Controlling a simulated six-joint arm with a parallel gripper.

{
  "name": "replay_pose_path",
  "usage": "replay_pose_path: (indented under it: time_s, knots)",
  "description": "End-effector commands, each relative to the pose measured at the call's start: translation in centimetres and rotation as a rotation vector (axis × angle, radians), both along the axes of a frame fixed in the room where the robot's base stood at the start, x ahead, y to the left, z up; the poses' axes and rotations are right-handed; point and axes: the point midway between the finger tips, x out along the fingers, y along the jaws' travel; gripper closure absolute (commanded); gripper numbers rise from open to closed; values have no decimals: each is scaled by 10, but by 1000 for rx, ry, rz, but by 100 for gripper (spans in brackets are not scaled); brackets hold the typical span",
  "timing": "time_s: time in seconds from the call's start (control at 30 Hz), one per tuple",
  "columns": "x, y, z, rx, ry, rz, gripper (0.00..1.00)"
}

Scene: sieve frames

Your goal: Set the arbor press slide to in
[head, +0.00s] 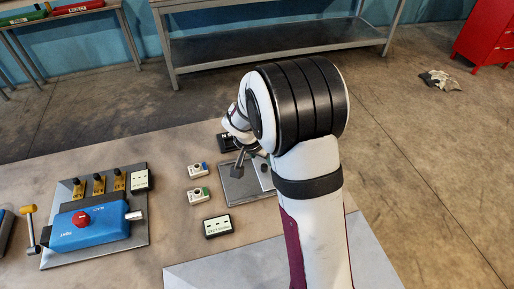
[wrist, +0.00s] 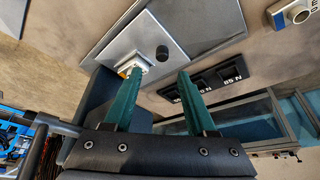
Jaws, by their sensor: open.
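In the wrist view, a grey metal plate (wrist: 135,38) carries a round black knob (wrist: 162,52), which looks like the slide's knob; its setting cannot be told. My gripper (wrist: 163,74) is open, with two green fingers apart and nothing between them. The knob shows just beyond the gap between the fingertips; contact cannot be told. A small white and yellow piece (wrist: 133,66) shows beside the left fingertip, partly hidden. In the head view, the grey base plate (head: 238,193) lies on the table, and my arm hides much of it and the gripper.
A blue unit (head: 88,228) with a red button stands on a plate at left, with a yellow-headed lever (head: 29,225) beside it. Small white boxes (head: 198,171) and a label block (head: 218,226) stand left of the base plate. Black labelled blocks (wrist: 205,84) lie right of the fingers.

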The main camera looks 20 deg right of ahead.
Motion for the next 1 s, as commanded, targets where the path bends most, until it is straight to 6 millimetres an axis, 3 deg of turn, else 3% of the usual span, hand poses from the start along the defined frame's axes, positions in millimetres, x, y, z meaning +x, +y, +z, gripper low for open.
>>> replay_pose_path:
  time_s: [0.1,0.33,0.5,0.93,1.0]
  knots:
    - [-9,10,33,2,-5,0,43]
    - [-20,21,71,0,-2,-1,43]
    - [-24,24,81,0,0,-1,43]
    - [-25,24,82,1,2,-1,43]
    - [-36,23,87,7,17,0,43]
